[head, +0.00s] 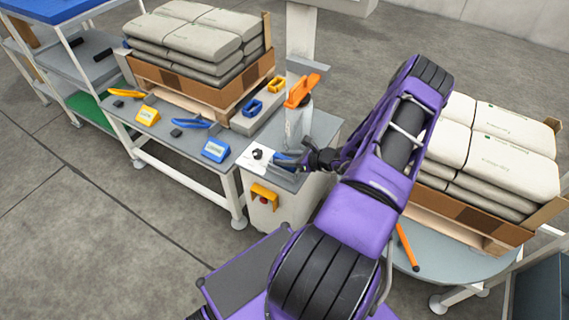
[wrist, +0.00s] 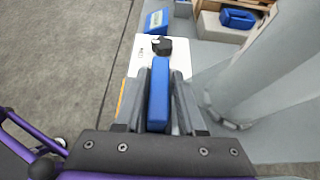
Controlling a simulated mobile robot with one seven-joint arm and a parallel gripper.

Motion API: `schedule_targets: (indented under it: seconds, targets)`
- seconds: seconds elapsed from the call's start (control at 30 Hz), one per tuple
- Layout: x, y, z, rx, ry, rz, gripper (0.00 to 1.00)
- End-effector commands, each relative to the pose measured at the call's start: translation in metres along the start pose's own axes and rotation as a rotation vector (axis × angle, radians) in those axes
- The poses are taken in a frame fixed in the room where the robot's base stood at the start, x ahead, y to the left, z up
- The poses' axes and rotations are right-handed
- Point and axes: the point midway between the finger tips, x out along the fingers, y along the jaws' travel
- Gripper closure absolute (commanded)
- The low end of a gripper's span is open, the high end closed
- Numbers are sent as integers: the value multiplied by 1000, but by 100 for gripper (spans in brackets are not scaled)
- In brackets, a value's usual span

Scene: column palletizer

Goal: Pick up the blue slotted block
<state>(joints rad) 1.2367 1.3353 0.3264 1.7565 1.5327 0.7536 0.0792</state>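A blue bar-shaped block (wrist: 158,95) lies between the two grey fingers of my gripper (wrist: 160,90) in the wrist view. The fingers flank it closely on both sides. No slot shows on it from this angle. In the head view my gripper (head: 285,158) is low over the white plate at the table's right end, and only a little blue shows there. Another blue block (head: 253,107), with an opening in it, rests on a grey slab beyond my gripper. It also shows at the top right of the wrist view (wrist: 237,17).
A white plate (wrist: 146,55) with a black knob (wrist: 162,45) lies under my gripper. A grey post (head: 297,125) with an orange top stands close by. The table holds a blue angled box (head: 216,150), a blue handle (head: 192,123) and yellow parts. Stacked sacks (head: 195,30) stand behind.

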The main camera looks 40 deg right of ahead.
Motion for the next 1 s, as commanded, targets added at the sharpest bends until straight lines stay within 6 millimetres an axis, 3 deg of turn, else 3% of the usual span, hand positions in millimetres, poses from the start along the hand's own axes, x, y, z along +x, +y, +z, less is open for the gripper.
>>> schedule_targets:
  seconds: [0.03,0.2,0.63,1.0]
  targets:
    - [0,0,0,0,0,0,72]
    - [0,0,0,0,0,0,100]
    - [-3,0,5,-1,-1,0,100]
    - [-35,0,65,-2,-1,1,100]
